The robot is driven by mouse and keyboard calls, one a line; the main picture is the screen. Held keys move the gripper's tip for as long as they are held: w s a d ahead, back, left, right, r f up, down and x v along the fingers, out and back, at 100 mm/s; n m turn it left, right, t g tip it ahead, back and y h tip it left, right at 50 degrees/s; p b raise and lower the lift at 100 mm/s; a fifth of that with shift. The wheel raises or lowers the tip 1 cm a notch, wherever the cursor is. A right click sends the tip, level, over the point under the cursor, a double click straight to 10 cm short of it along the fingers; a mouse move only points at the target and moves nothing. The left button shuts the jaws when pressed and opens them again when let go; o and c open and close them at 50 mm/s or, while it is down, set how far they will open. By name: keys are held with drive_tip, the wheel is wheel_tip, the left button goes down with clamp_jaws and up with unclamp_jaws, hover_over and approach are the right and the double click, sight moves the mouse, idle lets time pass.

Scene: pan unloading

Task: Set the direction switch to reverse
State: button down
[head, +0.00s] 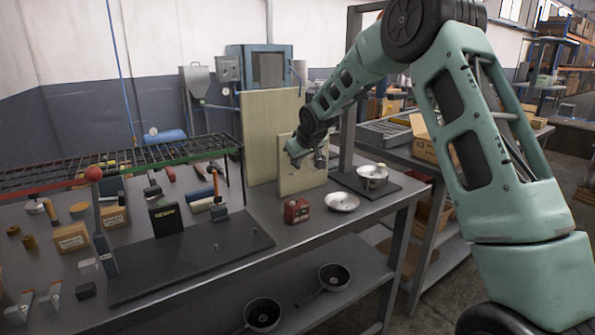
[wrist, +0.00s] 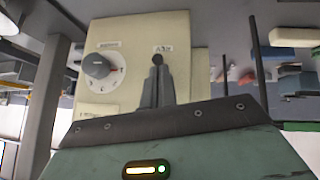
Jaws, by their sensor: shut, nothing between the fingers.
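A beige control panel (wrist: 135,35) stands upright on the bench; it also shows in the head view (head: 297,180). In the wrist view it carries a dark round knob (wrist: 97,66) on a white dial plate and, to the right, a small dark switch (wrist: 158,59) under a short label. The lettering is too blurred to tell which is the direction switch, or its setting. My gripper (wrist: 160,70) is shut and empty, its fingertips in line with the small switch; I cannot tell if they touch. In the head view my gripper (head: 320,160) is in front of the panel, partly hiding it.
A taller beige board (head: 262,115) stands behind the panel. A red box (head: 296,210), a metal dish (head: 341,202) and a scale with a pan (head: 372,175) sit nearby. Boxes and tools crowd the left of the bench. A black mat (head: 190,258) lies in front.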

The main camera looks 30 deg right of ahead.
drive_tip(key=f+t+b, duration=0.1)
drive_tip(key=b, duration=0.1)
drive_tip(key=f+t+b, duration=0.1)
drive_tip(key=b, duration=0.2)
drive_tip(key=shift+s+t+b, duration=0.3)
drive_tip(key=b, duration=0.2)
drive_tip(key=t+b, duration=0.1)
drive_tip(key=shift+s+f+b, duration=0.1)
drive_tip(key=shift+f+b, duration=0.15)
drive_tip(key=shift+b, duration=0.1)
drive_tip(key=shift+f+t+b, duration=0.1)
drive_tip(key=shift+t+b, duration=0.4)
drive_tip(key=shift+b, duration=0.3)
drive_tip(key=shift+r, duration=0.5)
drive_tip(key=shift+p, duration=0.3)
drive_tip(key=shift+w+r+p, duration=0.35)
drive_tip(key=shift+w, duration=0.35)
